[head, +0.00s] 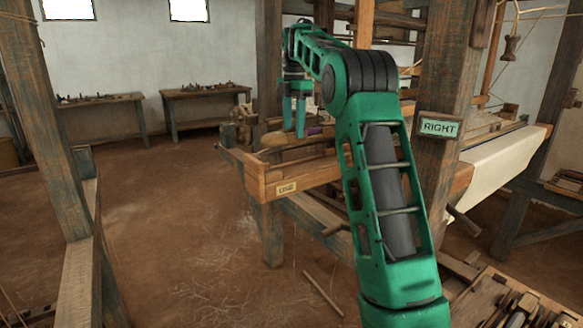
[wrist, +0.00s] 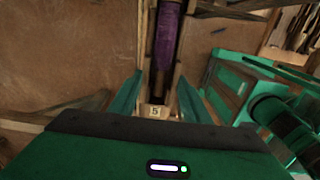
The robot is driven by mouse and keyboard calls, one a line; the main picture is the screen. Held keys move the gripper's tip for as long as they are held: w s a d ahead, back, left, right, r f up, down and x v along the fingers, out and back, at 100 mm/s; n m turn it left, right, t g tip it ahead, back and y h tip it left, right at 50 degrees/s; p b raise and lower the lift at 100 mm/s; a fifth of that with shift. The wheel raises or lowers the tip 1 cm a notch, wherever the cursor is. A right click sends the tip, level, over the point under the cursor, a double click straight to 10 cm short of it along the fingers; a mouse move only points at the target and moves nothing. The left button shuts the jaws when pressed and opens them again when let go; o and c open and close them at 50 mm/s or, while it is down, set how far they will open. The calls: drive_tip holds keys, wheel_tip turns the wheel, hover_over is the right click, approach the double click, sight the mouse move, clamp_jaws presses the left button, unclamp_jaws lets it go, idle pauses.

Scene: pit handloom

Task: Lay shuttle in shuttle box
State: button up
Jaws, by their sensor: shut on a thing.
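My gripper (head: 294,134) points down and is shut on the wooden shuttle (head: 277,141), near its left end. The shuttle lies roughly level, with purple yarn (head: 315,131) toward its right side.
A loom post (head: 447,75) with a RIGHT sign (head: 439,127) stands right of my arm. Pale cloth (head: 505,160) hangs over the beam. Two benches (head: 205,105) stand by the back wall. The earth floor at left is mostly clear. A stick (head: 323,292) lies below.

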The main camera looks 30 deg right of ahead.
drive_tip(key=shift+w+d+f, duration=0.1)
drive_tip(key=shift+w+d, duration=0.05)
drive_tip(key=f, duration=0.5)
drive_tip(key=shift+w+f, duration=0.25)
drive_tip(key=shift+a+f, duration=0.2)
drive_tip(key=shift+f, duration=1.95)
drive_tip(key=o, duration=1.2)
